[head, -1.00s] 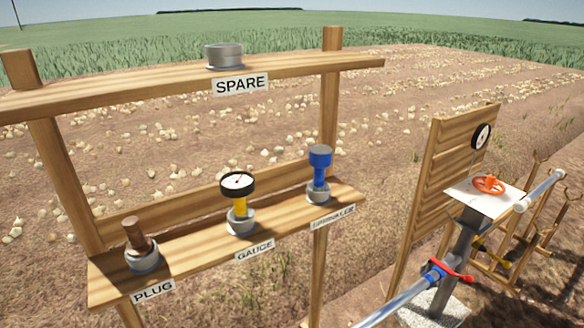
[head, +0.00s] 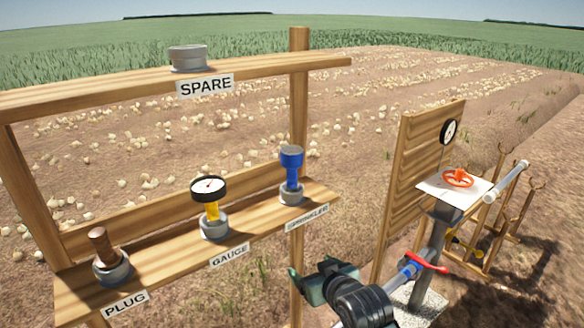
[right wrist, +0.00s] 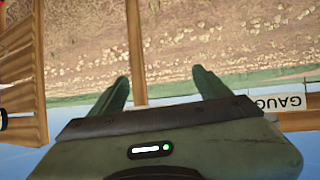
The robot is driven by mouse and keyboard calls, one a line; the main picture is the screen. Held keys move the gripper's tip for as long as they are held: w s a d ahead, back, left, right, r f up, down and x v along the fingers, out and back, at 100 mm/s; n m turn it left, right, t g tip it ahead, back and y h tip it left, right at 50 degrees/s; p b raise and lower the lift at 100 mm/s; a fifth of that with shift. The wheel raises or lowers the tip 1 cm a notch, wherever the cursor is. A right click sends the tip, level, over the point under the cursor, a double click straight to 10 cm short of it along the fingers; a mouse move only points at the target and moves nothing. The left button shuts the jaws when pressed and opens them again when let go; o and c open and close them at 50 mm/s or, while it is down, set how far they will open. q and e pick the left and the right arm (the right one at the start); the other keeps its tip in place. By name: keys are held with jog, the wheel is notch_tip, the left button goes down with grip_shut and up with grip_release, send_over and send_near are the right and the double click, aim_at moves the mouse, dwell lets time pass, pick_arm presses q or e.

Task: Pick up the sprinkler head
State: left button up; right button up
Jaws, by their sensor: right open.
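The sprinkler head (head: 291,160) is blue with a grey top and stands upright in a grey cup on the lower wooden shelf, above the SPRINKLER label (head: 307,217). My right gripper (head: 312,275) is in the head view, below and slightly right of the sprinkler head, in front of the shelf. Its two green fingers (right wrist: 160,92) are spread apart and empty in the right wrist view. The sprinkler head does not show clearly in the right wrist view. My left gripper is not in view.
The gauge (head: 210,202) and the plug (head: 104,252) stand in cups left of the sprinkler head. A SPARE cup (head: 187,58) sits on the upper shelf (head: 270,73). A wooden post (head: 299,100) rises behind. A pipe with a red lever (head: 428,262) and orange wheel (head: 458,177) stands right.

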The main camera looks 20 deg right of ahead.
aim_at(292, 156)
jog(key=w+r+t, duration=0.2)
jog(key=w+r, duration=0.2)
jog(key=r, duration=0.2)
jog(key=w+r+t, duration=0.2)
jog(key=w+r, duration=0.3)
jog(key=r, duration=0.2)
jog(key=w+d+r+t, duration=0.1)
jog(key=w+r, duration=0.4)
jog(key=r, duration=0.1)
jog(key=shift+w+r+m+t, duration=0.2)
jog(key=shift+r+m+t, duration=0.15)
jog(key=shift+m+t, duration=0.05)
jog(key=shift+w+f+p, duration=0.15)
jog(key=shift+w+p, duration=0.4)
jog(key=shift+w, duration=1.05)
jog(key=shift+w+f+p, duration=0.15)
jog(key=shift+w+p, duration=0.35)
jog(key=shift+w, duration=1.05)
jog(key=shift+s+d+r, duration=0.1)
grip_shut()
